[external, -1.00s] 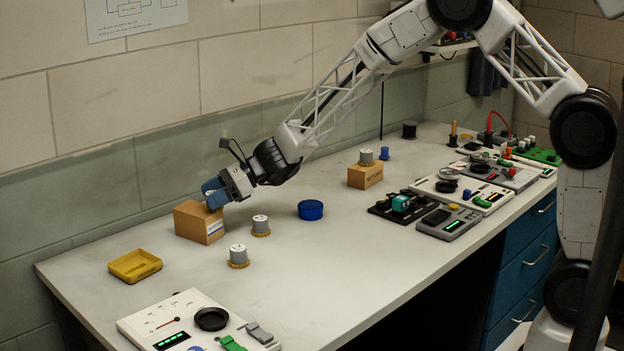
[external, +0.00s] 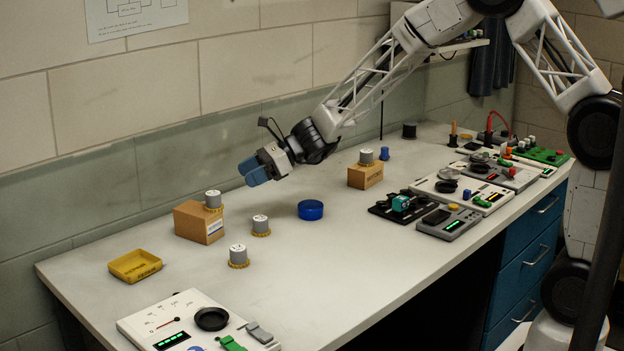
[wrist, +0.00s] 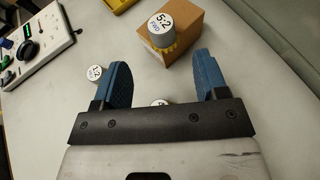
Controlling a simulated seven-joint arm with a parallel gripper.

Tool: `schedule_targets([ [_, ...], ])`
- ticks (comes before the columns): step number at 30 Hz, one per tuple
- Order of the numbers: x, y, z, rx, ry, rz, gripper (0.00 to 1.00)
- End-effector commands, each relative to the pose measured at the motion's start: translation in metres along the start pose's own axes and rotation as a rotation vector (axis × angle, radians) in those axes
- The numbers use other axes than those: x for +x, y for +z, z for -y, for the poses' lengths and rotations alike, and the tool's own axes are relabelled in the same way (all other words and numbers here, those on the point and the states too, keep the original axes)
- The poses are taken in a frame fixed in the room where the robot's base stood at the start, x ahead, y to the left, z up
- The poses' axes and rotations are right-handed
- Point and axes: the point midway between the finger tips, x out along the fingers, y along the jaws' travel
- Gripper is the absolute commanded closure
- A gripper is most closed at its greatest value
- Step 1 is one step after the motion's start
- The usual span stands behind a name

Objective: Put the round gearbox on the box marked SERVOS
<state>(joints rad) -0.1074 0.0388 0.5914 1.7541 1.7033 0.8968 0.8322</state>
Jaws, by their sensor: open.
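A round gearbox (external: 213,201), a grey cylinder with a yellow toothed base and white cap, rests on the left cardboard box (external: 189,221), near one edge of its top. In the wrist view, this gearbox (wrist: 163,29) has 5:2 on its cap and overlaps the box (wrist: 184,50). The box bears a pale label with unreadable text. Similar gearboxes stand on the bench, one (external: 261,226) behind another (external: 238,257). Another gearbox (external: 366,157) sits on a second cardboard box (external: 365,176), its marking also unreadable. My gripper (external: 252,172) is open and empty, above and right of the left box.
A yellow tray (external: 135,266) lies left of the left box. A blue round container (external: 311,209) stands mid-bench. A white panel (external: 195,322) fills the near left, and several instruments (external: 449,220) crowd the right. The front middle of the bench (external: 310,275) is clear.

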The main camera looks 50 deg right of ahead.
Motion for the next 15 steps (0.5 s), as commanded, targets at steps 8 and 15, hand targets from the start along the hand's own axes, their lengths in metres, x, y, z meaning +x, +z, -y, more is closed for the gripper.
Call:
schedule_targets([
  [8,-0.014,0.000,0.000,0.000,-0.001,0.000,0.33],
  [15,-0.015,0.000,0.000,0.000,0.000,0.000,0.33],
])
